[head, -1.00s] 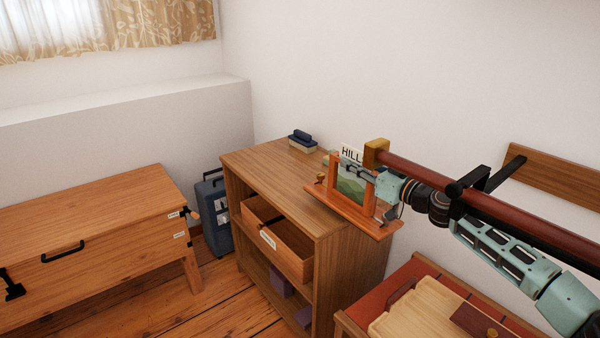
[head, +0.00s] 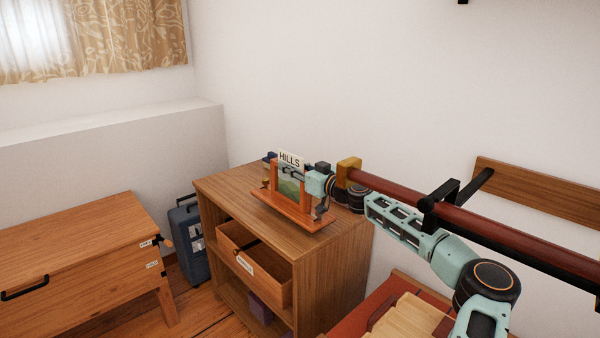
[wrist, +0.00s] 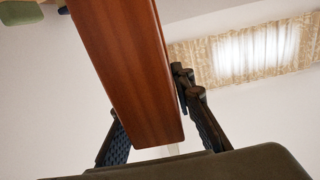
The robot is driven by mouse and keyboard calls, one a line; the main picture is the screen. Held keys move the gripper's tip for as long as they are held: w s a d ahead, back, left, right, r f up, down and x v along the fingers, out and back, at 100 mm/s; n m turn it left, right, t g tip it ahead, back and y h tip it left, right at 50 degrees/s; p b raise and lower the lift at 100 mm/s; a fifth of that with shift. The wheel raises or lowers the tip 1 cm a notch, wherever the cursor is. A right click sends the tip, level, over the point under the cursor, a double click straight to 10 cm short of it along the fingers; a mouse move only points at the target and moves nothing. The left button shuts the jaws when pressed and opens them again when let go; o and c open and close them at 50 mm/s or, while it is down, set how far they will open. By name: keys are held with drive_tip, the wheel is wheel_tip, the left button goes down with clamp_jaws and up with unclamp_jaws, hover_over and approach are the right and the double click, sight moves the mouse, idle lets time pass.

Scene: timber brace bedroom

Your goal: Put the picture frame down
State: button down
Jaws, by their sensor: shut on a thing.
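The picture frame (head: 291,210) is orange-brown wood with a wide base, a green hill picture and a white "HILLS" card (head: 290,159) at its top. It is upright at the top of the wooden cabinet (head: 225,184), near the front right edge. I cannot tell whether its base touches the cabinet top. My gripper (head: 298,175) reaches in from the right and is shut on the frame. In the wrist view, a reddish-brown wooden piece of the frame (wrist: 130,75) lies between the two dark fingers (wrist: 158,128).
A dark blue item (head: 269,157) sits behind the frame. A red-brown rail (head: 420,198) with a yellow end block (head: 348,170) runs just above my arm. An open drawer (head: 262,270) juts from the cabinet. The cabinet top's left part is clear.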

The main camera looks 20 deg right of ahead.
sight(290, 187)
drive_tip(key=shift+w+a+r, duration=0.15)
drive_tip(key=shift+w+r, duration=0.2)
drive_tip(key=shift+w, duration=0.25)
drive_tip(key=shift+w+a, duration=0.15)
drive_tip(key=shift+w, duration=0.05)
drive_tip(key=shift+w+f, duration=0.15)
drive_tip(key=shift+f, duration=0.15)
drive_tip(key=shift+f+b, duration=0.45)
drive_tip(key=shift+f, duration=1.05)
drive_tip(key=c, duration=2)
unclamp_jaws()
drive_tip(key=shift+f, duration=0.3)
drive_tip(key=o, duration=0.3)
drive_tip(key=shift+o, duration=0.2)
drive_tip(key=shift+r, duration=0.1)
